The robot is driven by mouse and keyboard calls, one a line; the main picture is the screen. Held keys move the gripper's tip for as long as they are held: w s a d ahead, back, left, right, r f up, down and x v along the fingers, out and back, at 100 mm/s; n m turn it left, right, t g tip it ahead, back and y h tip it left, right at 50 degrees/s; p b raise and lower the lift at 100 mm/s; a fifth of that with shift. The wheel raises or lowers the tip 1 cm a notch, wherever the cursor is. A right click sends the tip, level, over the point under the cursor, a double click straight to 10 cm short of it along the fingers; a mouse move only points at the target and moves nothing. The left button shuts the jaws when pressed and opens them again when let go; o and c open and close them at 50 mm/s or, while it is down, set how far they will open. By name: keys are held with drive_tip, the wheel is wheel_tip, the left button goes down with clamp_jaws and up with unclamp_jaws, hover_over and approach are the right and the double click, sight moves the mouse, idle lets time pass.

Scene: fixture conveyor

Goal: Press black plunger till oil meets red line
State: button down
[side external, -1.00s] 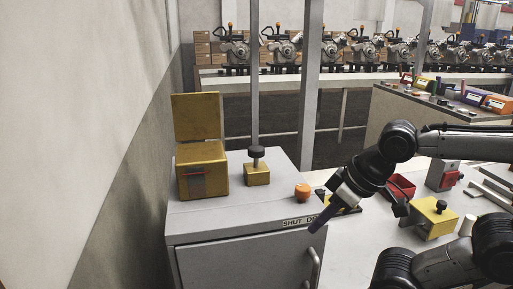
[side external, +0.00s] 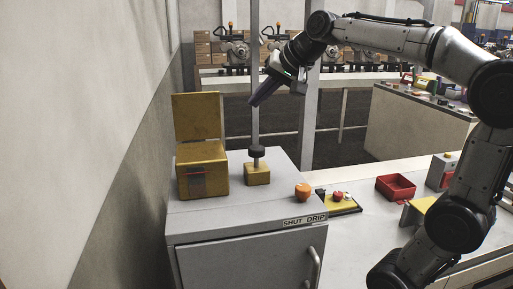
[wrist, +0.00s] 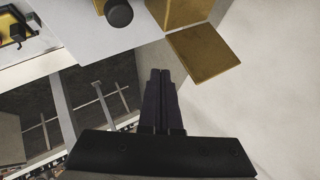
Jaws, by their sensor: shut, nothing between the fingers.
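The black plunger (side external: 257,151) is a round knob on a thin stem. It stands upright on a small yellow block on top of the grey cabinet (side external: 245,222). It also shows in the wrist view (wrist: 118,13) at the top edge. An oil level is too small to make out. My gripper (side external: 256,102) is shut and empty, in the air above the plunger and apart from it. Its fingers also show in the wrist view (wrist: 160,75).
An orange knob (side external: 303,190) sits at the cabinet's right edge above the "SHUT DRIP" label (side external: 304,221). A red button on a yellow plate (side external: 338,200) and a red tray (side external: 396,187) lie right. A grey post (side external: 255,70) rises behind the plunger. A wall closes the left.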

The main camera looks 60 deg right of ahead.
sight(256, 148)
drive_tip(key=shift+d, duration=0.15)
drive_tip(key=shift+f, duration=0.15)
drive_tip(key=shift+f, duration=4.35)
drive_tip(key=shift+f, duration=0.4)
drive_tip(key=shift+f, duration=1.2)
drive_tip(key=shift+r, duration=1.6)
drive_tip(key=shift+r, duration=0.1)
